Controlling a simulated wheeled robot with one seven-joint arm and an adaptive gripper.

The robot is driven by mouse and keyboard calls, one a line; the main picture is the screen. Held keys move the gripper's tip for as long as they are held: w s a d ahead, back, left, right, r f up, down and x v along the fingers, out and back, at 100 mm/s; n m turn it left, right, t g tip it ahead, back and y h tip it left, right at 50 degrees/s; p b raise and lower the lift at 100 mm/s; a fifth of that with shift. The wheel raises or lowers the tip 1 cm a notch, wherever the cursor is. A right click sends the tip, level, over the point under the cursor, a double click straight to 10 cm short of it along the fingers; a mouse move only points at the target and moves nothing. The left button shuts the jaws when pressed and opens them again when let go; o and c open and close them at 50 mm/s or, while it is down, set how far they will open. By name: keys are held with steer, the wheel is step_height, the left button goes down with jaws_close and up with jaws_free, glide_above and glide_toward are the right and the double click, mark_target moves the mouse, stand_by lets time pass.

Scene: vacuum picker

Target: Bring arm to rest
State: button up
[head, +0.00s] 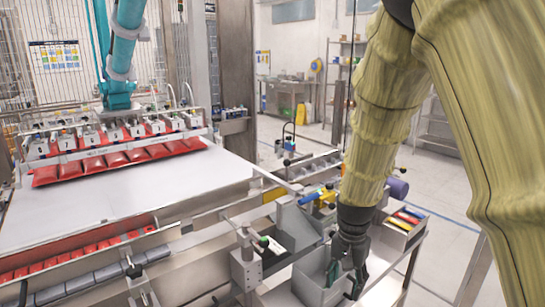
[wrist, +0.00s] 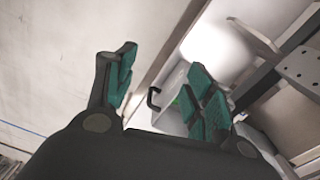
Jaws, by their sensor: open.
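My arm, in a yellowish sleeve, reaches down along the right side of the head view. My gripper (head: 345,281) hangs at its lower end with dark fingers and green pads. It is at a grey open bin (head: 309,277) beside the machine; I cannot tell whether the fingers are inside it or in front of it. In the wrist view my gripper (wrist: 163,82) has its fingers apart, and nothing shows held between them. A light grey container with a dark handle (wrist: 154,98) shows beyond the fingers.
A machine with a white table (head: 130,205) fills the left, with red pouches (head: 115,161) under a row of suction heads. A teal arm (head: 121,50) stands above it. A tray of coloured items (head: 405,218) is right of my gripper. Open floor (head: 445,190) lies behind.

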steer(key=s+d+f+n, duration=0.2)
steer(key=s+f, duration=0.4)
steer(key=f, duration=0.6)
steer(key=s+d+f+n, duration=0.1)
steer(key=s+d+f, duration=0.1)
steer(key=s+f, duration=0.75)
steer(key=s+f+n, duration=0.4)
steer(key=s+f, duration=1.1)
steer(key=s, duration=0.4)
steer(key=shift+f, duration=0.1)
